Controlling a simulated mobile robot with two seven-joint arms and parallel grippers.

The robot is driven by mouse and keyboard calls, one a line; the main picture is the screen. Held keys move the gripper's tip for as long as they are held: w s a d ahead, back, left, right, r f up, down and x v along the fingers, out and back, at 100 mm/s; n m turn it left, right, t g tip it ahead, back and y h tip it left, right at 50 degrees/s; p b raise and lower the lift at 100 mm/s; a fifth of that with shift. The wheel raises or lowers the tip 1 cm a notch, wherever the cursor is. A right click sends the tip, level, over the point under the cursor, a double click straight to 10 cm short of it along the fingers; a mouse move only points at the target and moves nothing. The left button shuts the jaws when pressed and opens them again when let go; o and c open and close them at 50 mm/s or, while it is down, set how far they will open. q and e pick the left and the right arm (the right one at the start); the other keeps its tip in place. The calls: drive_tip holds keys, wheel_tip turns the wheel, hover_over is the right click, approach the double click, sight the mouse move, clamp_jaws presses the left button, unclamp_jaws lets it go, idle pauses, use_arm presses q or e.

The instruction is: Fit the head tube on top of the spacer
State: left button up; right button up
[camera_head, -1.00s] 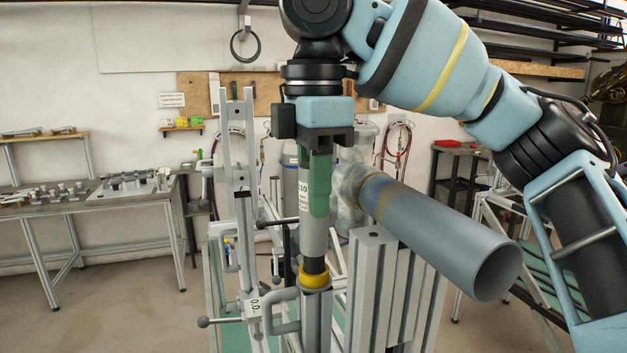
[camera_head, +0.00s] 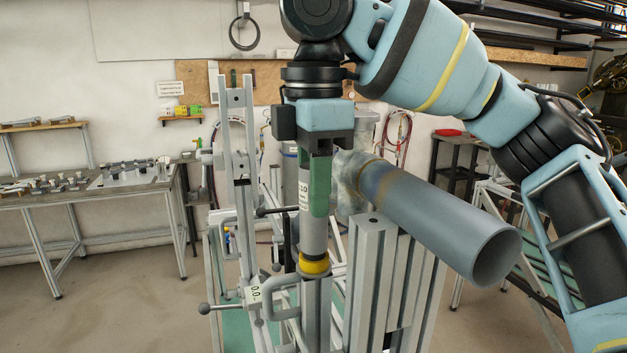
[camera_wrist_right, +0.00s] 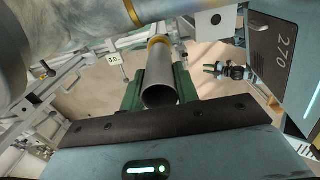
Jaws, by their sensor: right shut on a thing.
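The head tube (camera_head: 312,235) is a grey upright tube with a white label, in the middle of the head view. My right gripper (camera_head: 318,185) is shut on its upper part with green fingers, from above. The spacer (camera_head: 313,265) is a yellow ring on the jig post directly below. The tube's lower end is at the ring's top; whether they fully touch I cannot tell. In the right wrist view, the tube (camera_wrist_right: 159,75) runs between the green fingers towards the yellow ring (camera_wrist_right: 158,41). My left gripper is not in view.
A large blue-grey tube (camera_head: 440,225) sticks out close right of the head tube. The jig's upright rails (camera_head: 238,150) stand close left, with a clamp handle (camera_head: 204,308) lower down. A bench with small parts (camera_head: 90,190) stands far left.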

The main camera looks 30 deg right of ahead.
drive_tip(key=shift+f, duration=0.6)
drive_tip(key=o, duration=1.1)
drive_tip(key=shift+r, duration=0.1)
wheel_tip(320, 180, up, 8)
drive_tip(key=shift+f, duration=0.2)
idle(0.4)
